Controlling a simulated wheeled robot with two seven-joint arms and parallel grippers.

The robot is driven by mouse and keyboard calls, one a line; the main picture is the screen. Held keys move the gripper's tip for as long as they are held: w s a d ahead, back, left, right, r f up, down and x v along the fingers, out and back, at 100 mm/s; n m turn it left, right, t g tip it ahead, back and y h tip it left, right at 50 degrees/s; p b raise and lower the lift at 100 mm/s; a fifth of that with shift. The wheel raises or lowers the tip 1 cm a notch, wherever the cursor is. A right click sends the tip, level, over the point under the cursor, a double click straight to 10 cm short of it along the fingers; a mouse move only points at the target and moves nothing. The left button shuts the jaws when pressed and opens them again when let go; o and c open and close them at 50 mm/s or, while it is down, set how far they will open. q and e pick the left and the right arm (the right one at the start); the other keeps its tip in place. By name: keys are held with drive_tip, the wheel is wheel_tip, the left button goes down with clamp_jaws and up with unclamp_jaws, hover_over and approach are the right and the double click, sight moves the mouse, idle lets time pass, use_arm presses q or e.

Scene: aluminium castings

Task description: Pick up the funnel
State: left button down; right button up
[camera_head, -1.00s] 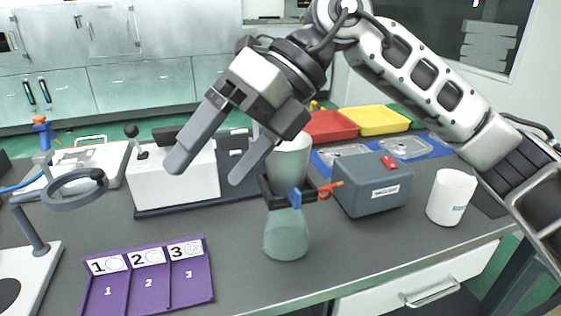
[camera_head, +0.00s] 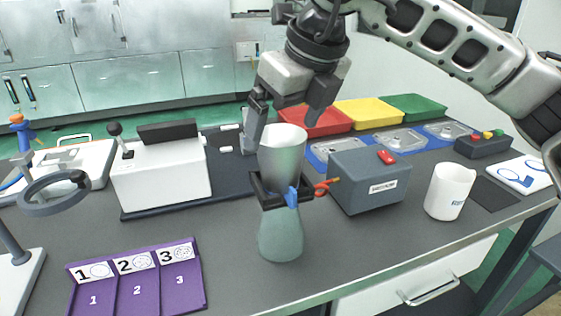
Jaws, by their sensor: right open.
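The funnel (camera_head: 283,148) is a pale grey, cup-shaped piece with an open top. It stands upright above a greenish flask (camera_head: 281,236), with a dark square holder (camera_head: 265,197) around the join. My right gripper (camera_head: 283,134) is open, pointing down at the funnel's top. One finger is left of the funnel, and the other is above its right rim. No grip on the funnel shows, and I cannot tell whether a finger touches it. The funnel's lower end is hidden by the holder. My left gripper is not in view.
A grey box with a red switch (camera_head: 370,182) stands close right of the flask, and a white mug (camera_head: 449,191) farther right. A white device (camera_head: 160,172) is at left. Red (camera_head: 316,121), yellow and green trays lie behind. A purple numbered tray (camera_head: 138,285) lies front left.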

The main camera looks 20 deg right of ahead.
drive_tip(key=shift+p+x, duration=0.4)
drive_tip(key=shift+x, duration=2.45)
drive_tip(key=c, duration=1.1)
drive_tip(key=shift+r, duration=0.1)
